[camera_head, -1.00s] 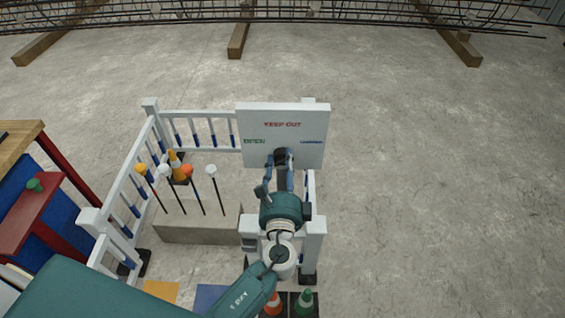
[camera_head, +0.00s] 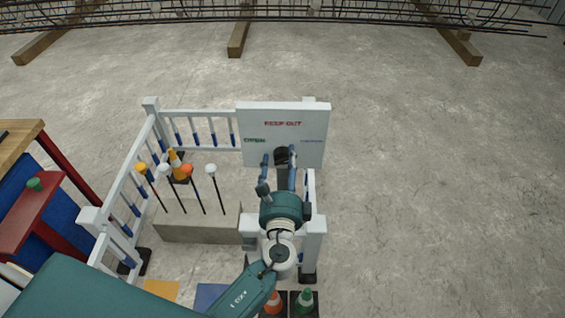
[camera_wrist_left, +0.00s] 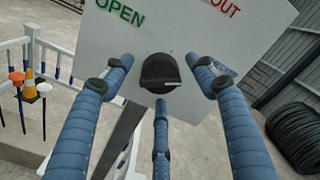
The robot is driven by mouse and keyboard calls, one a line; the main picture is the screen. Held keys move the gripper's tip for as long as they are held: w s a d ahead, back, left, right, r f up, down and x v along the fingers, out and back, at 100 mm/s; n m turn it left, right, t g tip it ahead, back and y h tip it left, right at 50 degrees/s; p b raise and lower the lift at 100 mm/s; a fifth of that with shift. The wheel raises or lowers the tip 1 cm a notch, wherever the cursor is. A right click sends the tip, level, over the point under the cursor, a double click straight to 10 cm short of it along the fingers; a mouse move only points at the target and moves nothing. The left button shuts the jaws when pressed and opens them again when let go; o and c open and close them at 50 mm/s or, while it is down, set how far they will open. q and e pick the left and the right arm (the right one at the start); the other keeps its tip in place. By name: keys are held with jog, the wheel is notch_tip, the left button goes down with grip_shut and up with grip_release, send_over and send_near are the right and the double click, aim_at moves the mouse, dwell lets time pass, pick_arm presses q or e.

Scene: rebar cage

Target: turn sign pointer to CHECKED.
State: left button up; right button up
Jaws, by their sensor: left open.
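The white sign board (camera_head: 252,118) stands upright at the corner of the white fence. It carries a red KEEP OUT at the top, a green OPEN at the left and a blue label at the right, too small to read. The black pointer knob (camera_head: 281,153) sits at the board's lower middle; it also shows in the left wrist view (camera_wrist_left: 160,73). My left gripper (camera_head: 279,158) is open in front of the sign, its blue fingers spread on either side of the knob, apart from it. In the left wrist view the fingers (camera_wrist_left: 157,75) frame the knob. My right gripper is not in view.
A white fence (camera_head: 150,106) runs left of the sign. A block (camera_head: 197,229) holds several ball-topped rods beside an orange cone (camera_head: 175,163). Open concrete floor lies to the right.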

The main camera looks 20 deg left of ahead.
pick_arm(q)
jog(key=v, duration=1.2)
jog(key=s+a+f+n+g+h+b, duration=0.1)
jog(key=s+f+n+g, duration=0.2)
jog(key=f, duration=0.9)
jog(key=s+a+f+g+h, duration=0.1)
jog(key=s+f+g, duration=0.25)
jog(key=f, duration=0.95)
jog(key=s+a+f+n+g+h+b, duration=0.1)
jog(key=s+f+n+g, duration=0.2)
jog(key=f, duration=0.9)
jog(key=s+a+f+n+g, duration=0.2)
jog(key=s+f+n, duration=0.2)
jog(key=s, duration=0.5)
jog(key=s+a+f+n+g+h+b, duration=0.1)
jog(key=s+f+n, duration=0.3)
jog(key=s+f, duration=0.5)
jog(key=s+a+f+n+g+h+b, duration=0.1)
jog(key=s+a+f+n+g, duration=0.2)
jog(key=s+f, duration=0.4)
jog(key=s+n+g, duration=0.1)
jog(key=s, duration=0.3)
jog(key=shift+a+f, duration=0.25)
jog(key=shift+a, duration=0.15)
